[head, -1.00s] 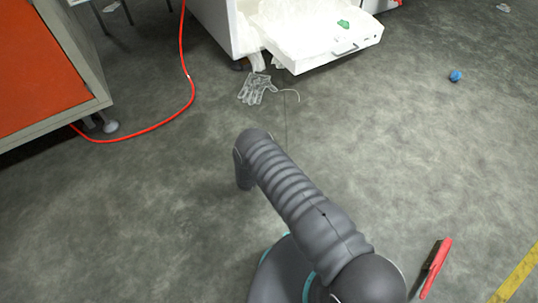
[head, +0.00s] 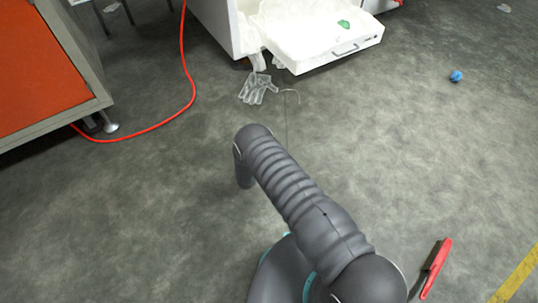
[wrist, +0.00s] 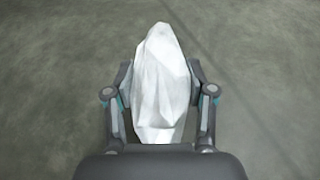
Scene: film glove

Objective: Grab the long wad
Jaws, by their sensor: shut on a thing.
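The long wad (wrist: 163,80) is white, crumpled and pointed at its far end. It fills the space between the two fingers of my gripper (wrist: 162,105) in the wrist view. The fingers are shut on it, one at each side, and its far end sticks out past them. Bare grey floor shows behind it. In the head view the wad and my gripper are hidden behind my arm.
A white open drawer (head: 300,48) with a green scrap (head: 344,24) juts out at the top. A clear glove (head: 258,89) lies below it. A red cable (head: 187,98) runs at left. A blue ball (head: 456,76) and a red-handled brush (head: 437,268) lie at right.

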